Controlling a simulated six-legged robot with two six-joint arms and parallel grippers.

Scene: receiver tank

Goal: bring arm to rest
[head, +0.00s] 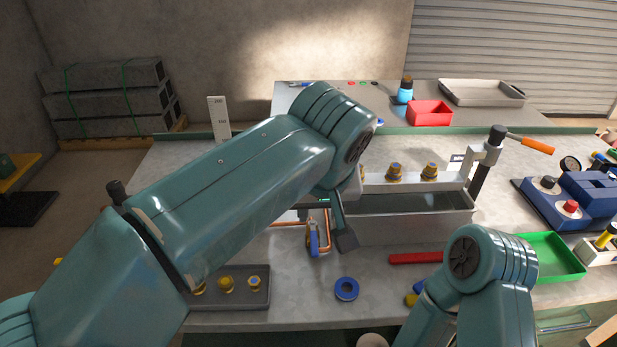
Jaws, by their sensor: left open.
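My left arm crosses the view from lower left to the centre. Its left gripper (338,228) hangs below the wrist at the near left corner of the grey metal tank (420,228). The jaws are open and I see nothing between them; the arm hides part of the gripper. A copper pipe piece with a blue-handled valve (313,240) is just left of the gripper, and I cannot tell whether they touch. My right arm shows at lower right with its elbow bent; its gripper is out of view.
A dark tray with brass fittings (238,301), a blue ring (346,289), a red bar (415,258) and a green tray (566,266) lie nearby. The front-centre bench is partly clear.

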